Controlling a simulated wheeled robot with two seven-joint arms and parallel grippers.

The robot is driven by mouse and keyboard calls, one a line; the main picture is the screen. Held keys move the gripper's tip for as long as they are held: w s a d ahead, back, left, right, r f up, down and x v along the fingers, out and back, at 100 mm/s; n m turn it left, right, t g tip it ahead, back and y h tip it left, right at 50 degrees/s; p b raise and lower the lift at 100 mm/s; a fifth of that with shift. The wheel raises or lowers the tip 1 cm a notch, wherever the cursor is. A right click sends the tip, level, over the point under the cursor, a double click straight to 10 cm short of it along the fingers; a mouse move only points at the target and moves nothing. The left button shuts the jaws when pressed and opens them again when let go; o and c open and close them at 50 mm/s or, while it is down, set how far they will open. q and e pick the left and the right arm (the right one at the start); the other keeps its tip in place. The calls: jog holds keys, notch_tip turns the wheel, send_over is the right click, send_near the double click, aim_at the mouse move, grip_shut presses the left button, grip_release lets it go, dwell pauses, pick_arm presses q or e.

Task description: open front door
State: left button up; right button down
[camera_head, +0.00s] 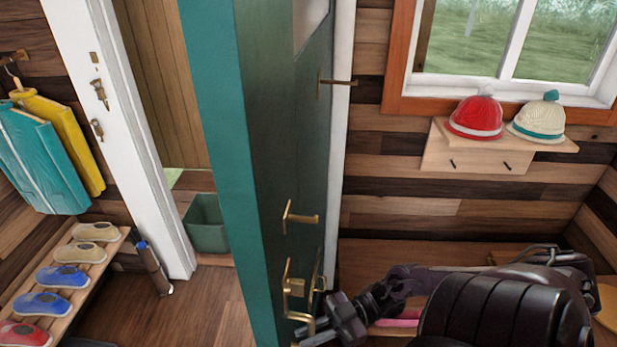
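The teal front door (262,170) stands ajar, its edge facing me, with a gap between it and the white door frame (120,130) on the left. Brass hardware shows low on the door: a latch lever (300,217) and a curved handle (292,285) below it. My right gripper (322,325) is at the bottom, beside the lower end of the handle, its arm coming from the right. Whether it touches the handle, and how far its fingers are apart, I cannot tell. My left gripper is not in view.
A shoe rack (65,262) with several shoes and hanging coats (45,150) are at the left. A green bin (206,222) stands beyond the doorway. On the right, a wall shelf (480,150) holds two hats above a wooden bench (400,250). Floor (205,305) shows left of the door.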

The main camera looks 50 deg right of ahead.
jog(key=c, duration=1.5)
grip_release()
jog(key=b+v, duration=0.1)
jog(key=v, duration=0.7)
